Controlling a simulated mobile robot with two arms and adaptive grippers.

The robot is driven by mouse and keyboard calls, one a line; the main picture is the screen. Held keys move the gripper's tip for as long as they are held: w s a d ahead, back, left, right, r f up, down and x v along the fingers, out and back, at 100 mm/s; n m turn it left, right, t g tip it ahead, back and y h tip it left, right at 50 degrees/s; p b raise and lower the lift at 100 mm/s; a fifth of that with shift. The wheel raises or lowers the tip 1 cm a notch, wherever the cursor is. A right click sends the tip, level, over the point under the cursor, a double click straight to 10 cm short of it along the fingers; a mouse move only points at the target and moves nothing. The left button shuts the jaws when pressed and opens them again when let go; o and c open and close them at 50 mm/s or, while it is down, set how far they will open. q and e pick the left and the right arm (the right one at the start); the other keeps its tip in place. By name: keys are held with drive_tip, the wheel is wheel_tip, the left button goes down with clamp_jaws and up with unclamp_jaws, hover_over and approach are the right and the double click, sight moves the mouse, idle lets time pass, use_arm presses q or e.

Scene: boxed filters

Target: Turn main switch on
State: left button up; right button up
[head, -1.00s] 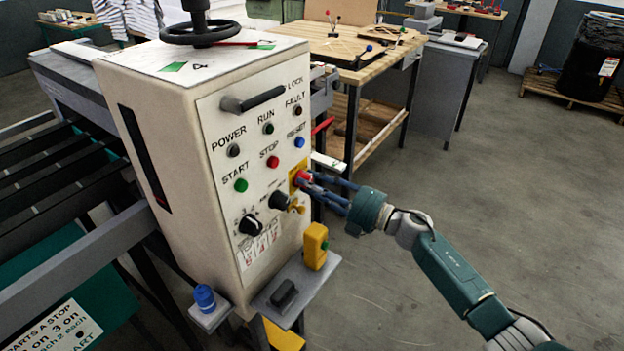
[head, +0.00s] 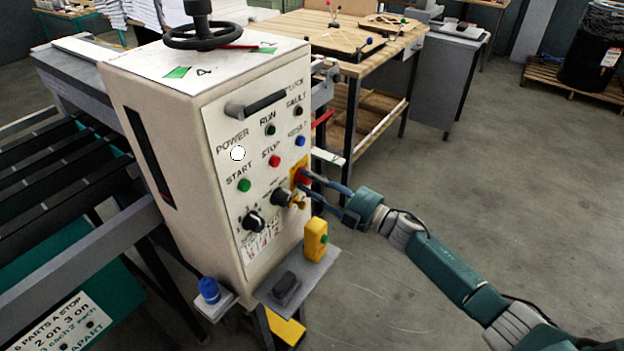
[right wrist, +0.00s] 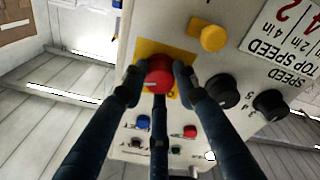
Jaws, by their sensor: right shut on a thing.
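The main switch is a red knob (right wrist: 158,72) on a yellow plate (right wrist: 150,47) on the front of the control cabinet. In the head view the yellow plate (head: 295,173) is at the panel's right edge, and the fingers partly hide the knob. My right gripper (right wrist: 157,80) is shut on the red knob, with fingers on both sides of it. It also shows in the head view (head: 306,184), reaching in from the right. The POWER lamp (head: 238,153) on the panel glows white. My left gripper is not in view.
A yellow key-like handle (head: 298,201) and a black selector knob (head: 253,222) sit below the switch. A yellow box (head: 315,240) stands on a grey shelf (head: 325,268) under the gripper. A wooden workbench (head: 350,65) stands behind.

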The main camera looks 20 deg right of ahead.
drive_tip(key=shift+d, duration=0.1)
idle(0.4)
drive_tip(key=o, duration=1.1)
drive_tip(key=shift+f, duration=0.1)
drive_tip(key=shift+o, duration=0.2)
drive_tip(key=shift+s+d+f, duration=0.1)
drive_tip(key=shift+s+d, duration=0.1)
drive_tip(key=shift+s, duration=0.05)
drive_tip(key=r+v, duration=0.1)
drive_tip(key=v, duration=1)
drive_tip(key=shift+f, duration=0.45)
drive_tip(key=shift+d+f, duration=0.1)
drive_tip(key=shift+d, duration=0.1)
